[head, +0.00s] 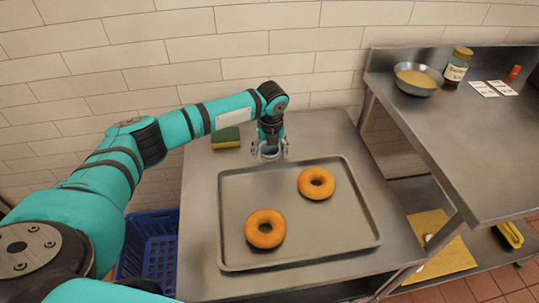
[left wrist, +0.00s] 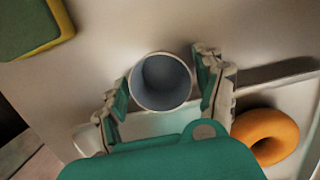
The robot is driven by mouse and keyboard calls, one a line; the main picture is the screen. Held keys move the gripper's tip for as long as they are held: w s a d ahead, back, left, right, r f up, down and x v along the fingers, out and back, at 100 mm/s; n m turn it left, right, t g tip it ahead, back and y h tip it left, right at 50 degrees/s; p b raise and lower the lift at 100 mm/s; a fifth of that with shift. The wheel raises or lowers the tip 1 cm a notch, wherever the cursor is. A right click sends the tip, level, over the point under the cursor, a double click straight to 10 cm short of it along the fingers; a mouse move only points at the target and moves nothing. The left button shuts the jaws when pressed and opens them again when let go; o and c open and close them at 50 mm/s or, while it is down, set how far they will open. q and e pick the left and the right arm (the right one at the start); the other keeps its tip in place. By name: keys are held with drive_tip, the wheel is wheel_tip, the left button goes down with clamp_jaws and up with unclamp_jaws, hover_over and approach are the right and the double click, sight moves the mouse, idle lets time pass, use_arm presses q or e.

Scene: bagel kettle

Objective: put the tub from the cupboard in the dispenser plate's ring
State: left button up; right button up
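The tub (left wrist: 162,82) is a round blue-grey cup with a pale rim. In the left wrist view I look down into its open, empty top. My left gripper (head: 270,153) points down just behind the baking tray in the head view. In the left wrist view its fingers (left wrist: 164,92) sit on either side of the tub, close against its wall. Whether the tub touches the surface below is hidden. My right gripper is not in view. I cannot make out the cupboard or the dispenser plate's ring.
The tray (head: 232,258) holds two bagels (head: 316,183) (head: 265,229). A green and yellow sponge (head: 226,138) lies left of the gripper. At right, a higher counter (head: 459,135) carries a bowl (head: 418,79) and a jar (head: 457,66). A blue crate (head: 148,245) stands at lower left.

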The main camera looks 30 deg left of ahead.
use_arm(q)
drive_tip(key=c, duration=0.6)
drive_tip(key=shift+c, duration=0.2)
drive_tip(key=shift+r, duration=0.2)
